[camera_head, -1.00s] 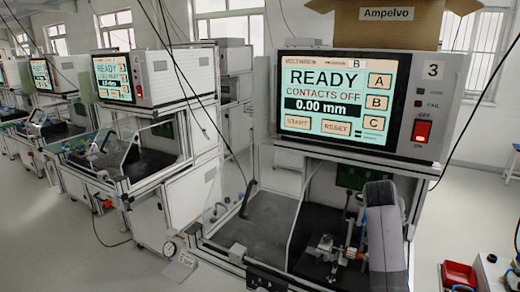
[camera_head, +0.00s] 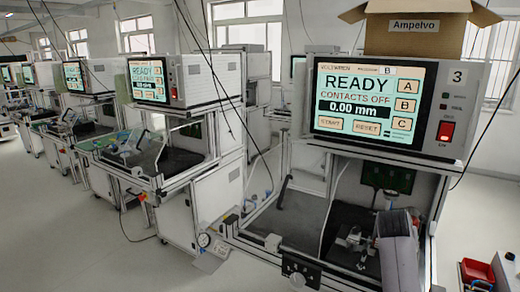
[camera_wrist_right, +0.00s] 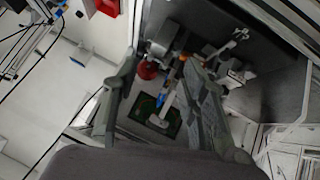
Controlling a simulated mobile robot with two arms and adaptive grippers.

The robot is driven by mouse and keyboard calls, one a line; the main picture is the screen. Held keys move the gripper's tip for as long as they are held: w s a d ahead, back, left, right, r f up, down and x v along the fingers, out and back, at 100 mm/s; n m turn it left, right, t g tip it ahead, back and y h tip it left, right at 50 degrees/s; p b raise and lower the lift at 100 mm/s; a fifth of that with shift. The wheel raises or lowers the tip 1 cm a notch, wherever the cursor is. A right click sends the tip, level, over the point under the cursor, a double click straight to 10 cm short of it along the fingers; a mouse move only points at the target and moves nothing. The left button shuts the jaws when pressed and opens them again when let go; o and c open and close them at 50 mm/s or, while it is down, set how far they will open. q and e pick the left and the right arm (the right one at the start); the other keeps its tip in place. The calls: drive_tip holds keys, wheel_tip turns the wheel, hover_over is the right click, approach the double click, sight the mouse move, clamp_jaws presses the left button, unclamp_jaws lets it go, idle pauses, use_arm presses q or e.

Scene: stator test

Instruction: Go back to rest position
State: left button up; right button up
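Test station 3 stands at the right in the head view, with its lit screen (camera_head: 367,103) reading READY, CONTACTS OFF, 0.00 mm. Below the screen, a metal fixture (camera_head: 354,240) sits on the dark bay floor. My right arm's grey link (camera_head: 400,262) is in front of the bay's right side; its fingers do not show clearly there. In the right wrist view, my right gripper (camera_wrist_right: 160,88) has its two fingers spread well apart, with nothing visibly held. Fixture parts, including a red round piece (camera_wrist_right: 148,69), show beyond the fingers. My left gripper is in neither view.
A cardboard box (camera_head: 425,28) sits on top of the station. The bay has frame posts and a divider close to my right arm.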

drive_tip(key=s+a+f+n+y, duration=0.1)
drive_tip(key=s+a+f+n, duration=0.1)
drive_tip(key=s+a+f, duration=0.5)
drive_tip(key=s+a+f+n+g+y, duration=0.1)
drive_tip(key=s+f, duration=0.4)
drive_tip(key=s, duration=0.5)
drive_tip(key=s+a+f+n+y, duration=0.2)
drive_tip(key=s+a+f, duration=0.3)
drive_tip(key=s, duration=0.4)
drive_tip(key=s+a+f+n+g+y, duration=0.1)
drive_tip(key=s+a+n+g+y, duration=0.35)
drive_tip(key=s, duration=1.05)
wheel_tip(320, 180, down, 28)
drive_tip(key=s+a+m+t+h, duration=0.2)
drive_tip(key=s+m, duration=0.1)
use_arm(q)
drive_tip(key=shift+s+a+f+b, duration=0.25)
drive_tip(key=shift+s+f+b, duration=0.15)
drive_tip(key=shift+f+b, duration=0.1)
use_arm(e)
drive_tip(key=s+d+f+g, duration=0.1)
drive_tip(key=s+d+f, duration=0.2)
drive_tip(key=s+f, duration=1.1)
drive_tip(key=shift+s+f, duration=0.3)
drive_tip(key=shift+s, duration=0.4)
drive_tip(key=shift+o, duration=0.2)
drive_tip(key=shift+d+n+g, duration=0.1)
drive_tip(key=shift+n+g, duration=0.15)
